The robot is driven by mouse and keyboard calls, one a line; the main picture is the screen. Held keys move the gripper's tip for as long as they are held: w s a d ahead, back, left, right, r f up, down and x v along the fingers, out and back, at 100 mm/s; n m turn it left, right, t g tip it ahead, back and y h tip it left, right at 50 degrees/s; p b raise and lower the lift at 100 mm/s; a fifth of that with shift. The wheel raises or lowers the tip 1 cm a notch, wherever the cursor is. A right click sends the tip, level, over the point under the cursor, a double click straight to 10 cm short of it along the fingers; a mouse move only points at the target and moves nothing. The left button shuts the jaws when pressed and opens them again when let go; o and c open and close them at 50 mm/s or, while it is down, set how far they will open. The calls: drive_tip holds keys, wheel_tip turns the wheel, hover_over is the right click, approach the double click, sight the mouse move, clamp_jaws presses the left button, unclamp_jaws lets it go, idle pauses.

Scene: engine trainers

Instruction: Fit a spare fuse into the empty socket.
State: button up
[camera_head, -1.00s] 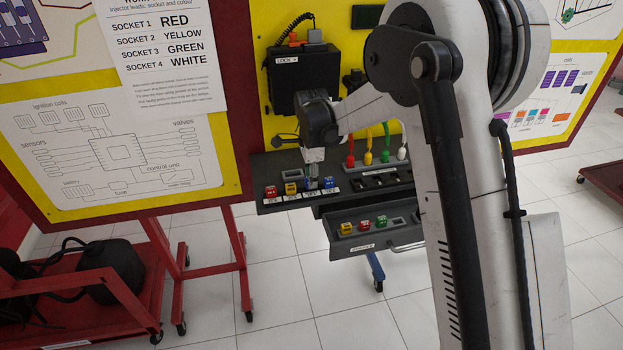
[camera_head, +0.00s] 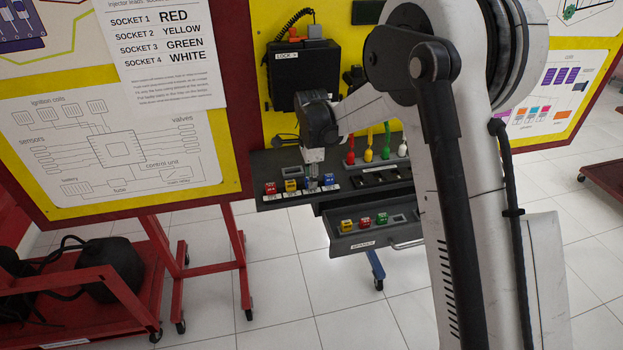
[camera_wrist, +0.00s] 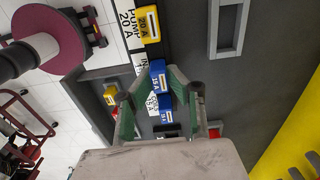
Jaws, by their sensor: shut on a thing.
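My gripper (camera_head: 312,184) is over the third place of the fuse row on the dark panel. In the wrist view its green-padded fingers (camera_wrist: 158,78) are closed on a blue 15 A fuse (camera_wrist: 158,73). The fuse is at the third place; whether it is fully seated I cannot tell. A red fuse (camera_head: 270,188) and a yellow fuse (camera_head: 290,185) sit to the left in the row, and another blue fuse (camera_head: 329,181) to the right. The third socket is hidden under the gripper.
The open spares drawer (camera_head: 345,240) below holds a yellow fuse (camera_head: 347,225), a red fuse (camera_head: 365,222) and a green fuse (camera_head: 382,218), with an empty place at right. Coloured leads (camera_head: 369,155) stand behind on the panel. A black lock box (camera_head: 305,80) hangs above.

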drive_tip(key=o, duration=0.5)
drive_tip(key=shift+r+p, duration=1.1)
drive_tip(key=shift+r, duration=1.65)
drive_tip(key=shift+r, duration=0.1)
drive_tip(key=shift+r+p, duration=0.45)
drive_tip(key=shift+r, duration=0.6)
